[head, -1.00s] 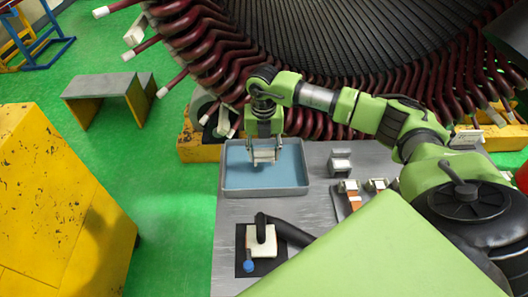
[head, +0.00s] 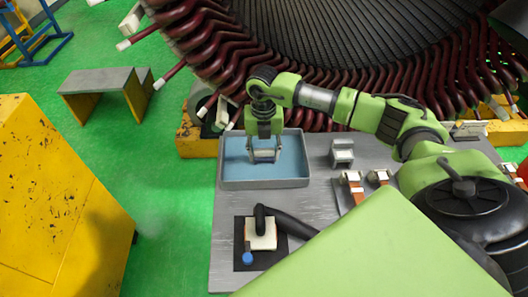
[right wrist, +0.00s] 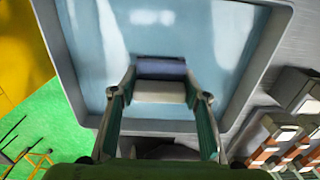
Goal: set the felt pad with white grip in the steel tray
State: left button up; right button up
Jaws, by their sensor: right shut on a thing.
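The felt pad with white grip (right wrist: 160,70) is between the fingers of my right gripper (right wrist: 160,95), with its white block nearest the fingers and dark blue-grey felt beyond. My right gripper (head: 264,156) is shut on it, inside the outline of the steel tray (head: 265,184). The tray has a grey rim and a shiny pale-blue floor; its rim also shows in the right wrist view (right wrist: 60,55). I cannot tell whether the pad touches the tray floor. My left gripper is not in view.
A white block with a black hose (head: 262,236) sits on a dark mat in front of the tray. A grey block (head: 342,153) and orange-and-white pieces (head: 354,186) lie right of the tray. The large stator (head: 340,60) stands behind. A yellow cabinet (head: 50,200) is at left.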

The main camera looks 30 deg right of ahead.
aim_at(264, 149)
jog(key=shift+f, duration=0.25)
jog(key=o, duration=1.3)
notch_tip(264, 149, up, 12)
